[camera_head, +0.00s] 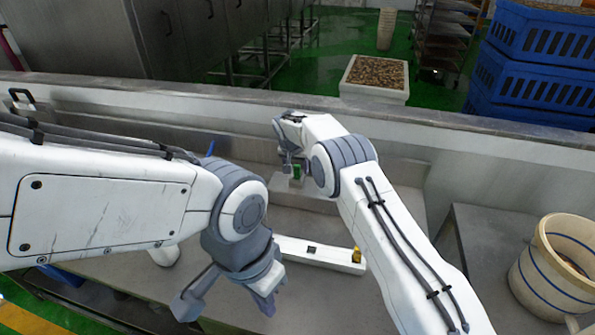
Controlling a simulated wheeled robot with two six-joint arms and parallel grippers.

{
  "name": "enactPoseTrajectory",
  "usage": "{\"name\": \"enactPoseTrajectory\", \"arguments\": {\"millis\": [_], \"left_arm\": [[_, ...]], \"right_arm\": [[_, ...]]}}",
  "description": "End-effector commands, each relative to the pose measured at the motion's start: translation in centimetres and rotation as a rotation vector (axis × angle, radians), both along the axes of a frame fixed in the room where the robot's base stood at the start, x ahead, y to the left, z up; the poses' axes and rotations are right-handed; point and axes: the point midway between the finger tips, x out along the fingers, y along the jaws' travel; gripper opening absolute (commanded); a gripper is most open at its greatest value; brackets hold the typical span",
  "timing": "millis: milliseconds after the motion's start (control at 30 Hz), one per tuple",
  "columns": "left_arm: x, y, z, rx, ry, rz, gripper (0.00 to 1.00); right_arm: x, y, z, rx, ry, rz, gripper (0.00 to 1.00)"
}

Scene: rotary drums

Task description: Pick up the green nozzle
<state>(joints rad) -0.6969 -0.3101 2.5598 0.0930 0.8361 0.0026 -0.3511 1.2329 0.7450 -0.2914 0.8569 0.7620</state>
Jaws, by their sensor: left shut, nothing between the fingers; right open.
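The green nozzle (297,171) is a small green piece at the back of the grey work surface, on or just above a low grey block. My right gripper (292,163) is open right at the green nozzle, with its fingers close around or beside it. The wrist partly hides this spot, so I cannot tell whether they touch. My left gripper (265,302) is shut and empty, low in the view near the front of the work surface, well away from the green nozzle.
A long white holder (318,257) lies mid-surface, with a yellow nozzle (357,254) at its right end and a small dark piece (311,249) on it. A low wall (440,140) runs behind. A cream bucket (555,265) stands at right.

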Motion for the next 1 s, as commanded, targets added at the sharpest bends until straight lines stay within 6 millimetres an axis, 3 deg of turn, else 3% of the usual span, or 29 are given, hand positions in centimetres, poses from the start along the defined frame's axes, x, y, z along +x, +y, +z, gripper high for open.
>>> {"name": "enactPoseTrajectory", "arguments": {"millis": [333, 367, 500, 533, 1000], "left_arm": [[-0.01, 0.01, 0.26, 0.000, 0.000, 0.000, 0.00], [-0.01, 0.01, 0.26, 0.001, 0.001, 0.000, 0.00], [-0.01, 0.01, 0.26, 0.001, 0.001, 0.000, 0.00], [-0.01, 0.01, 0.26, 0.001, 0.001, 0.000, 0.00], [-0.01, 0.00, -0.42, 0.000, 0.000, 0.000, 0.00]], "right_arm": [[0.26, -0.07, -0.75, 0.001, 0.000, 0.000, 0.64], [0.26, -0.07, -0.75, 0.001, 0.000, 0.000, 0.56], [0.25, -0.07, -0.74, 0.001, 0.000, 0.001, 0.03], [0.25, -0.07, -0.74, 0.001, 0.000, 0.001, 0.00], [0.35, -0.04, 0.12, 0.001, -0.003, 0.001, 0.00]]}}
